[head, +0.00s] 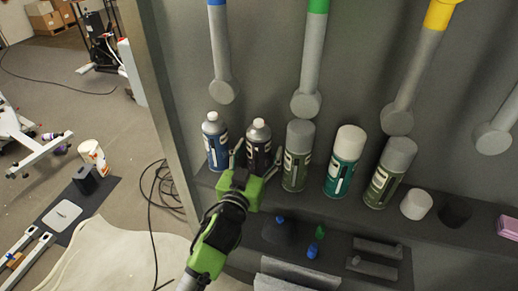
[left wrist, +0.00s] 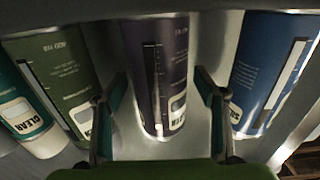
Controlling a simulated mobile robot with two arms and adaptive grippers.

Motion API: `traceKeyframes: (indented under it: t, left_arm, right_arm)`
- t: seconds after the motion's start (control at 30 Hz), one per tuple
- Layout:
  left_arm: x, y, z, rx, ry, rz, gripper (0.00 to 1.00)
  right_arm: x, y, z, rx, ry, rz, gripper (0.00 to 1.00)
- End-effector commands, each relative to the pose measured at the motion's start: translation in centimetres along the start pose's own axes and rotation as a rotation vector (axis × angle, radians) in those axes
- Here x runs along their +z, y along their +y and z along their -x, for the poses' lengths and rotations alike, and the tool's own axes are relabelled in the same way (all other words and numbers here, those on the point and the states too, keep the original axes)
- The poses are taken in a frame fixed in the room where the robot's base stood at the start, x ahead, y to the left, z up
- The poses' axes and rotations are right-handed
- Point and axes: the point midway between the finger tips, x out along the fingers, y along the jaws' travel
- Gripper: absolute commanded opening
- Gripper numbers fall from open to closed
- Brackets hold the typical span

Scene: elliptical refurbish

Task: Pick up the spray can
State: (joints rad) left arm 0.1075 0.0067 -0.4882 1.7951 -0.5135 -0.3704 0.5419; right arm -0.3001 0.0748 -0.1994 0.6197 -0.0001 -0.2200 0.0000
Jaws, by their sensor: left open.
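Several spray cans stand upright in a row on a grey shelf. The dark purple-black can with a light cap (head: 259,137) is directly in front of my left gripper (head: 257,160). In the left wrist view the purple can (left wrist: 160,70) shows between the two fingers of the left gripper (left wrist: 161,92). The fingers are open, one to each side of the can, with gaps showing; contact cannot be seen. A blue can (head: 215,143) stands to its left and an olive-green can (head: 297,160) to its right. My right gripper is not in view.
A teal can (head: 344,165) and another green can (head: 388,178) stand further right. Beyond them are a white cap (head: 416,204) and a dark cup (head: 455,212). Grey handles with coloured ends hang above. A lower ledge holds small blue and green items (head: 313,250).

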Motion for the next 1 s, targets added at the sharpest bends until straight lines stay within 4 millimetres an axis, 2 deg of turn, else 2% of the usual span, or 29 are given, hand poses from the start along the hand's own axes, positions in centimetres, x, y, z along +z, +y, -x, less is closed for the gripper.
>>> traceKeyframes:
  t: [0.2, 0.37, 0.4, 0.73, 0.87, 1.0]
  left_arm:
    - [0.0, 0.0, -0.1, 0.0, 0.0, 0.0, 0.65]
    - [0.0, 0.0, 0.0, 0.0, 0.0, 0.0, 0.23]
    - [0.0, 0.0, 0.0, 0.0, 0.0, 0.0, 0.18]
    - [-0.6, 0.0, -0.1, 0.0, 0.006, -0.001, 0.18]
    - [-2.5, 0.0, -0.1, 0.0, 0.012, -0.001, 0.18]
    - [-5.3, 0.0, -0.1, 0.002, 0.012, -0.002, 0.18]
  right_arm:
    - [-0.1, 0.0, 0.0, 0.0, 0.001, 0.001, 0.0]
    - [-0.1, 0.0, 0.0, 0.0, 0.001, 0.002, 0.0]
    - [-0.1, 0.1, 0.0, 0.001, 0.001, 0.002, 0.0]
    - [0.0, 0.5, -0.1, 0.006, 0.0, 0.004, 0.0]
    - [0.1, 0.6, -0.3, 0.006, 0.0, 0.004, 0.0]
    - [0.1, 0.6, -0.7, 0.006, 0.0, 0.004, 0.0]
